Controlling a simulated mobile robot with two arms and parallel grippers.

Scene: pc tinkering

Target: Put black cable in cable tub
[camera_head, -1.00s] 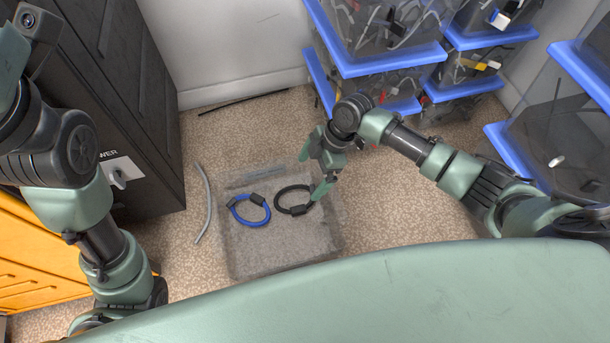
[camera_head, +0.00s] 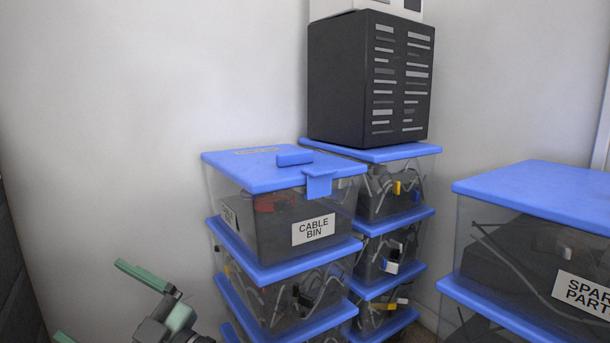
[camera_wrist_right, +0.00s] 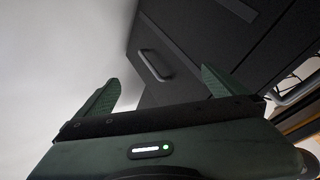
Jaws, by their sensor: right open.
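The clear tub labelled "CABLE BIN" (camera_head: 230,212) stands on top of the front stack, with its blue lid (camera_head: 250,170) on. A dark insert and something red show inside it. My right gripper (camera_head: 100,305) is at the lower left of the head view, left of the stack and apart from it. Its two green fingers are spread. In the right wrist view the gripper (camera_wrist_right: 158,92) also shows open, with nothing between the fingers. The black cable is not in view now. My left gripper is not in view.
More clear tubs with blue lids stand below and behind the cable bin. A dark slotted box (camera_head: 350,90) sits on the rear stack. A "SPARE PARTS" tub (camera_head: 490,235) is at the right. A dark cabinet with a handle (camera_wrist_right: 156,66) shows in the wrist view.

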